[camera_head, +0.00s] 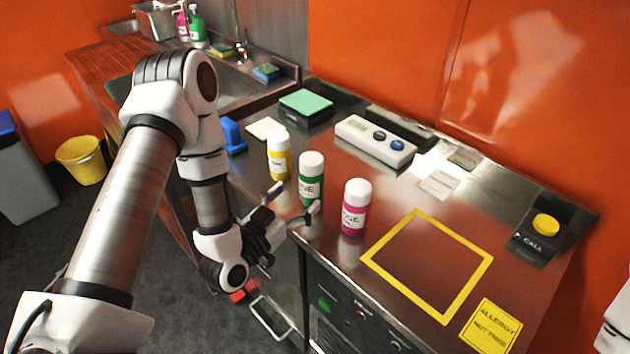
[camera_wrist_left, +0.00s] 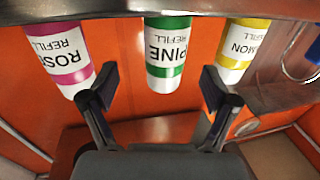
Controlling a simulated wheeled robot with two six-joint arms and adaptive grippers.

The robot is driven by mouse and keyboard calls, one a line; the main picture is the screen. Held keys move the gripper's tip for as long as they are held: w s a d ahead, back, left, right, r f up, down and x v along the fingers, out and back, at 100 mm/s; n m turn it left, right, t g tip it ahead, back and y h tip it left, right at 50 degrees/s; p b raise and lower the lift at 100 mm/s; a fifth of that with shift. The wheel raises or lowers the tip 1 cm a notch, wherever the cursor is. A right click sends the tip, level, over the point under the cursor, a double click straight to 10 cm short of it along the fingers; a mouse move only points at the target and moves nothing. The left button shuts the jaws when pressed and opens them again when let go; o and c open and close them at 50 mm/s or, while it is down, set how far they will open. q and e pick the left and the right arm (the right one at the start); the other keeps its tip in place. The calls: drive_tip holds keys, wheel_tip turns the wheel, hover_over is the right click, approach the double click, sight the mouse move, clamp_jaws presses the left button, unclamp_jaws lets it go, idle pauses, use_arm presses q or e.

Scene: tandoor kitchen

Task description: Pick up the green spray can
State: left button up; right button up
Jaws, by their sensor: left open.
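The green spray can (camera_head: 311,182) has a white cap and stands upright on the metal counter, between a yellow can (camera_head: 279,157) and a pink can (camera_head: 355,208). My left gripper (camera_head: 296,198) is open at the counter's front edge, its fingers pointing at the green can. In the left wrist view the green can (camera_wrist_left: 168,55), labelled PINE REFILL, appears upside down, centred beyond the two open fingers (camera_wrist_left: 160,88). The pink can (camera_wrist_left: 66,52) and the yellow can (camera_wrist_left: 241,50) show on either side. Nothing is between the fingers that I can make out. My right gripper is not in view.
A yellow square outline (camera_head: 427,313) marks the counter at right, with an allergy card (camera_head: 490,326) and a call button (camera_head: 545,225) near it. A white box with knobs (camera_head: 375,142) stands behind the cans. A sink (camera_head: 225,90) lies at the back left.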

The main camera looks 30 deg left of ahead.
sight(304, 186)
use_arm(q)
drive_tip(key=w+p, duration=0.1)
drive_tip(key=w, duration=0.4)
drive_tip(key=shift+w+p, duration=0.3)
drive_tip(key=shift+w, duration=0.05)
drive_tip(key=c, duration=1.4)
drive_tip(key=shift+c, duration=0.2)
